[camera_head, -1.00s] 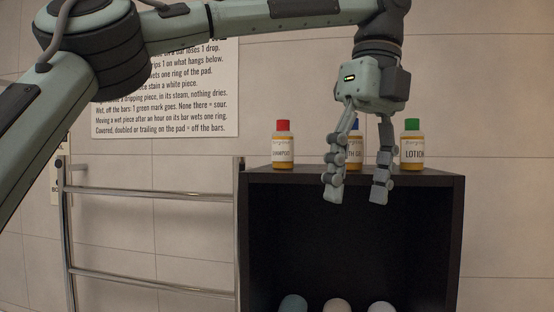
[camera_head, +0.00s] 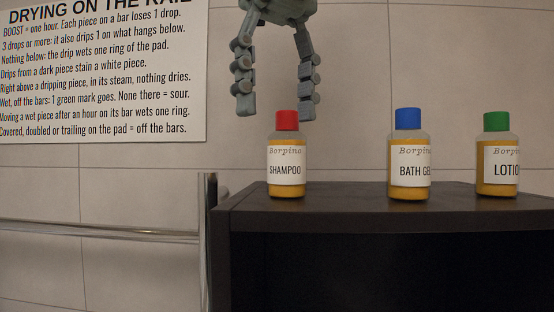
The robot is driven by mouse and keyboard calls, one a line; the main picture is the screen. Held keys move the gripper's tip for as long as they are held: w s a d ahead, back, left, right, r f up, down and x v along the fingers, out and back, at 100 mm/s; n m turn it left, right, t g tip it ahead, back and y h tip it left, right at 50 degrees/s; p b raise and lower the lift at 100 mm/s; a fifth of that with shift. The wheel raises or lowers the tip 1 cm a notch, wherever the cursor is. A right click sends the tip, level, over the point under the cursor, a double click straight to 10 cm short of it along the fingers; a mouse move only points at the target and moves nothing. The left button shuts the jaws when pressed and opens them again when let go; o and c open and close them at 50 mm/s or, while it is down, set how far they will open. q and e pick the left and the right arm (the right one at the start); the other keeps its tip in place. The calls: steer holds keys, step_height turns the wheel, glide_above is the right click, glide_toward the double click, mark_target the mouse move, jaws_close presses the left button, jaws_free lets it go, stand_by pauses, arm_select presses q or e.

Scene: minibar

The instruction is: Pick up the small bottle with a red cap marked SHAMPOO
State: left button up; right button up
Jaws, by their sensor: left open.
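The small bottle with a red cap, labelled SHAMPOO (camera_head: 286,158), stands upright on the left part of the dark cabinet top (camera_head: 350,215). Its contents look orange-yellow. My left gripper (camera_head: 276,115) hangs down from the top of the view with its two fingers spread and nothing between them. Its fingertips are level in the picture with the red cap, one on each side of it, and appear apart from the bottle. How far in front of or behind the bottle they are is hard to tell. My right gripper is not in view.
A blue-capped BATH GEL bottle (camera_head: 408,160) and a green-capped LOTION bottle (camera_head: 497,160) stand to the right on the same top. A metal towel rail (camera_head: 100,231) is at the left, below a wall sign (camera_head: 100,75). The top is clear between the shampoo and bath gel.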

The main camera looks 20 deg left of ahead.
mark_target(286, 161)
arm_select(q)
steer(key=shift+s+d+f, duration=0.1)
steer(key=shift+d+f, duration=0.05)
steer(key=shift+f, duration=1.1)
steer(key=shift+s+d+f, duration=0.1)
steer(key=shift+d+f, duration=0.1)
steer(key=shift+f, duration=1.1)
steer(key=shift+d+f, duration=0.15)
steer(key=shift+f, duration=1.1)
steer(key=c, duration=1.3)
steer(key=shift+r, duration=0.1)
